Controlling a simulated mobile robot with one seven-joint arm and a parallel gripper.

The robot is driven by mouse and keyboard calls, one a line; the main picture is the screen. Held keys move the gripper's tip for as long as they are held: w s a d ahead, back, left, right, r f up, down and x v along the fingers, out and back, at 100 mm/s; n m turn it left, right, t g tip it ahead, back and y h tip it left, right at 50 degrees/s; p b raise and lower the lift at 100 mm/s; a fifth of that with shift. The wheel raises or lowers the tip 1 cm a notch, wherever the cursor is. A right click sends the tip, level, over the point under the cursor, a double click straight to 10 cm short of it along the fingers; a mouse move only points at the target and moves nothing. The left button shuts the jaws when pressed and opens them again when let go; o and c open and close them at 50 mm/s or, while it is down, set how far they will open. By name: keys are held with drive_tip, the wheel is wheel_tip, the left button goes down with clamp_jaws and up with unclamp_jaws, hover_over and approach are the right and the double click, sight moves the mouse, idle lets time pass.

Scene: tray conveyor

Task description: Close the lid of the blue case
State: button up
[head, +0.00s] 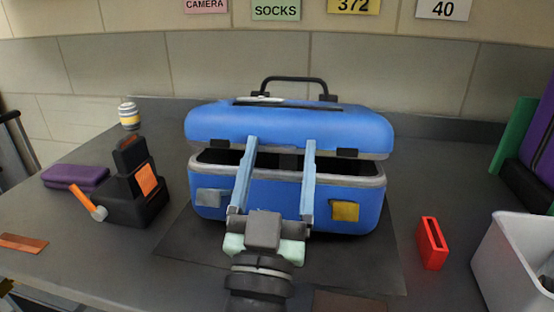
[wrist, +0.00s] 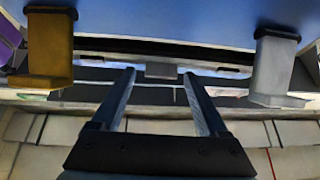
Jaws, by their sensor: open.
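The blue case (head: 280,195) stands on the grey counter, its front facing me. Its blue lid (head: 290,122) is partly raised, with a dark gap between it and the body's grey rim. A black handle is on top. A silver latch (head: 212,197) is at the front left and a gold latch (head: 344,211) at the front right. My gripper (head: 280,142) is open and empty, its two fingers apart before the gap, tips overlapping the lid's lower edge; contact cannot be told. The wrist view, seemingly inverted, shows the gold latch (wrist: 48,48) and silver latch (wrist: 274,68) either side of the fingers.
A black device with an orange lever (head: 138,190) and a purple case (head: 74,177) stand at left. A red holder (head: 431,243) and a white bin (head: 500,255) are at right. A tiled wall with signs is behind. Bare counter lies on both sides of the blue case.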

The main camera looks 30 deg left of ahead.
wheel_tip(320, 180, up, 9)
drive_tip(key=p, duration=0.3)
drive_tip(key=shift+p, duration=0.35)
drive_tip(key=shift+a+r, duration=0.1)
drive_tip(key=s+d+r+m+t+h, duration=0.2)
drive_tip(key=s+d+r+h, duration=0.2)
drive_tip(key=d+r, duration=0.45)
drive_tip(key=s+d+r+m+t+h, duration=0.2)
drive_tip(key=s+d+r+t+h, duration=0.15)
drive_tip(key=d+r, duration=0.5)
wheel_tip(320, 180, up, 30)
drive_tip(key=p, duration=3.1)
drive_tip(key=shift+w+g, duration=0.3)
drive_tip(key=shift+g, duration=0.15)
drive_tip(key=shift+d, duration=0.1)
